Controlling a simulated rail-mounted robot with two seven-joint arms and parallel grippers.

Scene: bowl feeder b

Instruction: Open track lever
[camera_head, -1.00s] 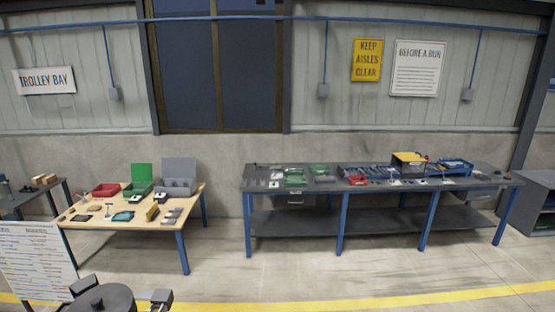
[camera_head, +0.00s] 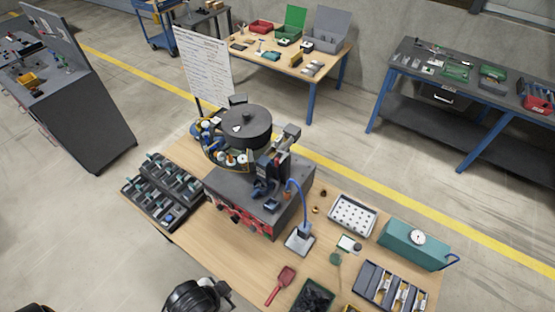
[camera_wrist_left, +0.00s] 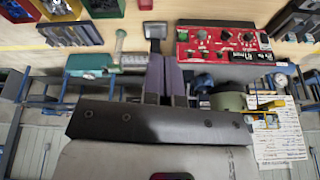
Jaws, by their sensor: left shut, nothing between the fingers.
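The bowl feeder stands on the wooden table in the head view, with a dark round bowl (camera_head: 246,124) on top of a grey cabinet (camera_head: 228,186). A dark upright mechanism (camera_head: 272,168) stands at the bowl's right side. I cannot make out the track lever. The cabinet's red control panel (camera_head: 240,218) faces the near side; a red panel with knobs (camera_wrist_left: 225,42) also shows in the left wrist view. My left gripper (camera_wrist_left: 167,62) is shut and empty, its two fingers together in the middle of the left wrist view. My right gripper is not in view.
A dark tray rack (camera_head: 165,190) lies left of the cabinet. Right of it are a blue-stemmed stand (camera_head: 300,240), a white perforated tray (camera_head: 353,215), a teal box with a dial (camera_head: 412,244) and a compartment tray (camera_head: 390,288). A red scoop (camera_head: 281,285) lies in front.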

